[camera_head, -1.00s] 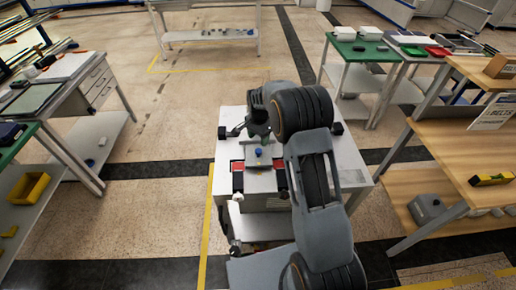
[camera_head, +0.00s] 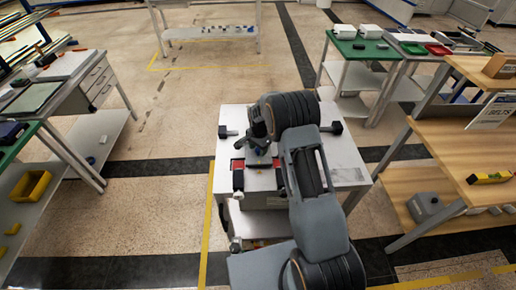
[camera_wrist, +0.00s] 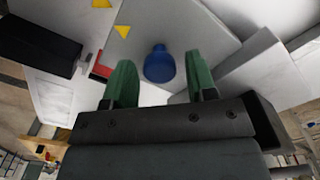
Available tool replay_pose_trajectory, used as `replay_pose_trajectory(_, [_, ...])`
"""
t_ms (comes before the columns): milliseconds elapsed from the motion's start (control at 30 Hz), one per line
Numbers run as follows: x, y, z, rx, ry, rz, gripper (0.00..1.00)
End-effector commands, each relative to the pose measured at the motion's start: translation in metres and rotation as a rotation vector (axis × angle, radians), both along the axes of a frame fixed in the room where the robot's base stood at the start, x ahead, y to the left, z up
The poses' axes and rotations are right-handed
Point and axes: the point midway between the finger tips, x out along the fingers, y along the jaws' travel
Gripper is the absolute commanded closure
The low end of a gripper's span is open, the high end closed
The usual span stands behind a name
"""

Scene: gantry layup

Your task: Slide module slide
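The slide module stands on the white-topped workstation (camera_head: 345,175) in front of me. A blue knob (camera_wrist: 159,64) sticks up from its grey plate (camera_wrist: 150,22) in the wrist view. The plate carries yellow warning triangles (camera_wrist: 103,3). My gripper (camera_wrist: 157,85) is open, with one green finger on each side of the knob and a gap to both. In the head view my gripper (camera_head: 257,160) is over the module, and my arm hides much of the plate.
Black blocks and red pads (camera_head: 238,164) sit by the module on the workstation. A dark block (camera_wrist: 40,45) shows left in the wrist view. Wooden shelves (camera_head: 450,140) stand to the right, a drawer bench (camera_head: 95,80) to the left. Open floor (camera_head: 150,215) lies left of the workstation.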

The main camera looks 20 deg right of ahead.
Motion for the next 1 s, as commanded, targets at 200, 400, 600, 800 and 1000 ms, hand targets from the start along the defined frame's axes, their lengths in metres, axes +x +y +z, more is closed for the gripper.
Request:
replay_pose_trajectory(200, [0.0,0.0,0.0,0.0,0.0,0.0,0.69])
replay_pose_trajectory(400, [0.0,0.0,0.0,0.0,0.0,0.0,0.88])
replay_pose_trajectory(600, [0.0,0.0,0.0,0.0,0.0,0.0,1.0])
replay_pose_trajectory(800, [-0.001,-0.003,0.0,0.001,-0.001,0.002,1.0])
replay_pose_trajectory(1000, [-0.005,-0.03,-0.003,-0.002,-0.001,0.018,1.0])
